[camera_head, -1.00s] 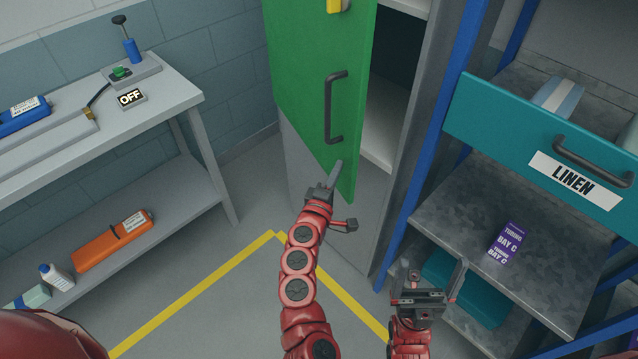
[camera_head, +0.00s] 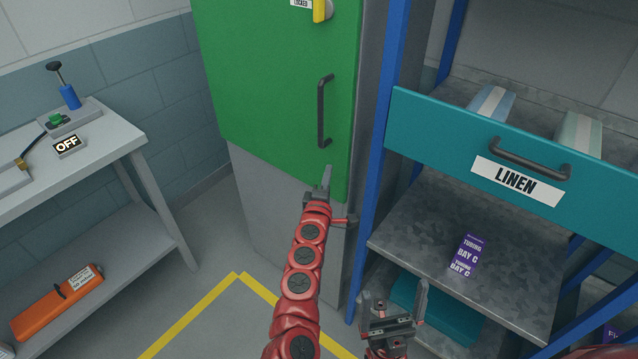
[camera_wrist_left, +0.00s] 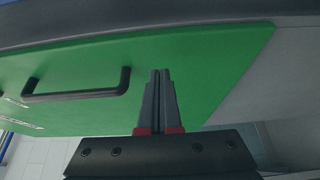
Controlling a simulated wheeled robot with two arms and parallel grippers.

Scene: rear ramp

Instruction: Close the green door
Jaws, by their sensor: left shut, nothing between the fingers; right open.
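The green door (camera_head: 265,85) belongs to a grey cabinet. It looks flush or nearly flush with the cabinet front, and no open interior shows. It has a dark bar handle (camera_head: 322,112) and a yellow latch (camera_head: 319,10) beside a label reading "LOCKED". My left gripper (camera_head: 326,177) is shut and empty at the door's lower right corner, below the handle. In the left wrist view its fingertips (camera_wrist_left: 161,74) lie against or just in front of the green panel; contact is unclear. My right gripper (camera_head: 392,296) is open and empty, low in front of the shelving.
A blue-framed rack on the right has a teal drawer (camera_head: 425,125) labelled "LINEN" pulled out, and a purple box (camera_head: 467,254) on its shelf. A grey workbench (camera_head: 105,145) with an "OFF" sign (camera_head: 68,145) stands on the left. Yellow tape (camera_head: 195,313) marks the floor.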

